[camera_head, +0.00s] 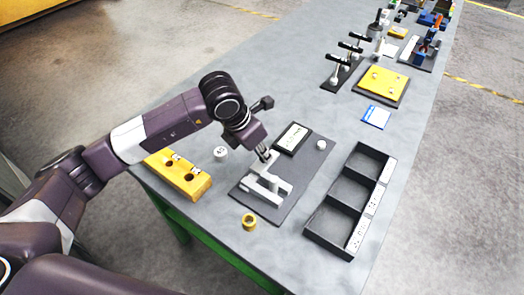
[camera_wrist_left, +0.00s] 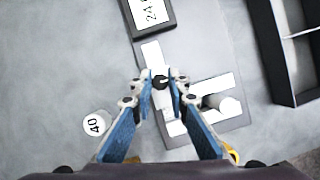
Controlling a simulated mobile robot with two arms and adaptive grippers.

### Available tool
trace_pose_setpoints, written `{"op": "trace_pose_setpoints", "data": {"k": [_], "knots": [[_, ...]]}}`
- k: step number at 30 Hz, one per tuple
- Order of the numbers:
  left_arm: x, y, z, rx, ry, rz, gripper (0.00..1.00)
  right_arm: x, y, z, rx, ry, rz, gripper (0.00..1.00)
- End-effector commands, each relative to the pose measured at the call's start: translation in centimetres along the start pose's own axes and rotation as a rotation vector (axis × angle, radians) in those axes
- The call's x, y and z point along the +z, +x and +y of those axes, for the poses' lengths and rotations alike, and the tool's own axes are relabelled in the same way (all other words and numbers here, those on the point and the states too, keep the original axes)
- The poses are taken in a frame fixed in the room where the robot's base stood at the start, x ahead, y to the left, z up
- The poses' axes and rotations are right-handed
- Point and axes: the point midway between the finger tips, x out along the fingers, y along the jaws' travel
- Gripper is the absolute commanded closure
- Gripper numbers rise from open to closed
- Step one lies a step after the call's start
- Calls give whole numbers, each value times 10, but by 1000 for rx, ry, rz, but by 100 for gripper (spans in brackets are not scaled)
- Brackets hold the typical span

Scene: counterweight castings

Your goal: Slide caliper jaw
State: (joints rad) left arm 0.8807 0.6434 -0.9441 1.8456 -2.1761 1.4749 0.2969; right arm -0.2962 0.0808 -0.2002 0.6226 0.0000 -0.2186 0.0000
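The white caliper (camera_head: 268,190) lies on a dark mat (camera_head: 298,185) on the grey bench. In the left wrist view its white beam and jaws (camera_wrist_left: 210,88) show under my fingers. A small dark knob (camera_wrist_left: 160,83) on the caliper's sliding part sits between the fingertips. My left gripper (camera_head: 265,154) points down at the caliper; in the left wrist view its blue-padded fingers (camera_wrist_left: 160,76) come close together on both sides of the knob and appear to touch it. A display reading "24" and more (camera_head: 293,138) stands beside the caliper. My right gripper is out of view.
A black three-compartment tray (camera_head: 322,247) stands to the right. A yellow block with holes (camera_head: 180,177), a white cylinder marked 40 (camera_wrist_left: 95,124), a yellow ring (camera_head: 249,221) and a small white cylinder (camera_head: 321,145) are nearby. Toggle clamps (camera_head: 341,62) stand farther back.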

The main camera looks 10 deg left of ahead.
Motion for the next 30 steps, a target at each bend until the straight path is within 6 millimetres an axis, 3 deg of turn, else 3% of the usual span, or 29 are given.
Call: {"op": "trace_pose_setpoints", "data": {"k": [3, 12, 20, 30], "knots": [[0, 0, 0, 0, 0, 0, 100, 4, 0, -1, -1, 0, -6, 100], [1, 1, 1, 1, 0, -1, 100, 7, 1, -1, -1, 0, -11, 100], [24, 12, 8, 3, 0, -4, 100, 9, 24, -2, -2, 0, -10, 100], [29, 11, 9, 1, 0, -1, 100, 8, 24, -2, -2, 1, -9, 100]]}}
